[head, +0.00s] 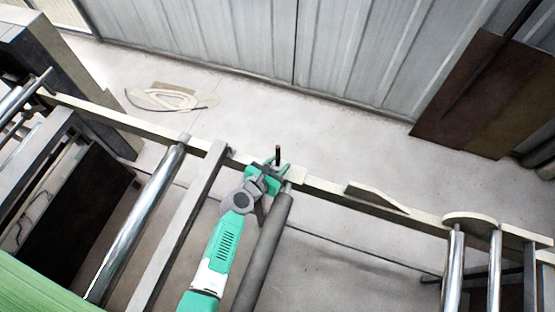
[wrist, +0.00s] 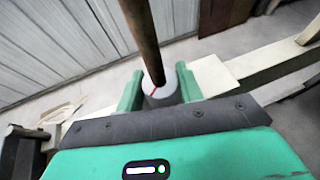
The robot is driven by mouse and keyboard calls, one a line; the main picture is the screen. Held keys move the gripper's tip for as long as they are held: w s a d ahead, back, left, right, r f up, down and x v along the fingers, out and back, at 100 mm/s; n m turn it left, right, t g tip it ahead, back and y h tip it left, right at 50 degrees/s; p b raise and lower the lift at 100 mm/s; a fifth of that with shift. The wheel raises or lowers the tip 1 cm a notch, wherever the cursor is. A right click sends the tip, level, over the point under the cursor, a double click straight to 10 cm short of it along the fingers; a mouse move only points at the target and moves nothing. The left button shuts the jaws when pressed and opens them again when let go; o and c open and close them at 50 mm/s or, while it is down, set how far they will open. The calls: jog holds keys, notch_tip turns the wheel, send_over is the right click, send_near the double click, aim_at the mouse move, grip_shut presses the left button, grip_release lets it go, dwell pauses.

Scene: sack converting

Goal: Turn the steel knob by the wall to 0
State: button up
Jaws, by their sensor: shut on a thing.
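In the wrist view the steel knob (wrist: 172,91) is a pale round face with a red line on it. My gripper (wrist: 159,84) has its green fingers on either side of the knob and is shut on it. A brown rod (wrist: 139,38) crosses in front of the knob's upper left and hides part of it. No scale or 0 mark can be made out. In the head view my gripper (head: 267,179) is at the far rail of the frame, beside the end of a grey roller. The knob itself cannot be made out there behind my gripper.
The pale far rail (head: 330,190) runs across the head view, with several rollers and bars meeting it. The brown rod (head: 278,154) stands upright at my gripper. Brown panels (head: 470,100) lean on the corrugated wall (head: 340,45). The floor between rail and wall is mostly clear.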

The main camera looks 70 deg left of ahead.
jog(key=shift+n+y+p, duration=0.3)
jog(key=shift+n+y, duration=0.1)
jog(key=o, duration=1)
jog(key=p+v, duration=0.2)
jog(key=v, duration=0.5)
jog(key=shift+s+d+r, duration=0.2)
jog(key=shift+r, duration=0.05)
